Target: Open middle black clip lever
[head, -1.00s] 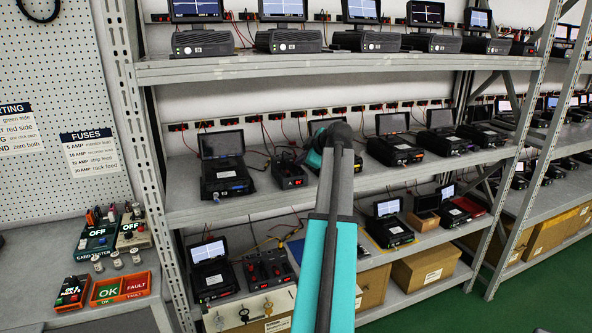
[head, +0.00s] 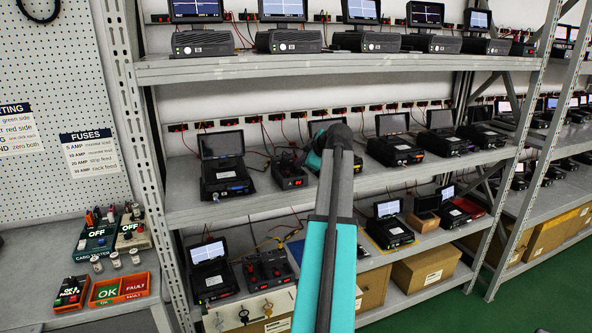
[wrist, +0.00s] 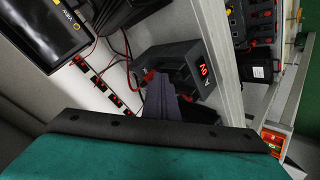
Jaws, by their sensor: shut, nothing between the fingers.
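A dark box with a red lit display stands on the middle shelf, left of my arm, in the head view (head: 289,172). It also shows in the wrist view (wrist: 185,68), with red clip parts (wrist: 150,76) at its terminal side. My gripper (wrist: 163,92) is shut and empty in the wrist view. Its grey fingertips are close over that terminal side; I cannot tell whether they touch. I cannot make out a black clip lever there; the fingers cover part of the area. In the head view the fingers are too small to read.
A black unit with a raised screen (head: 223,170) stands left of the box. Red and black leads run to a wall socket strip (wrist: 103,84). The upper shelf (head: 230,70) is above.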

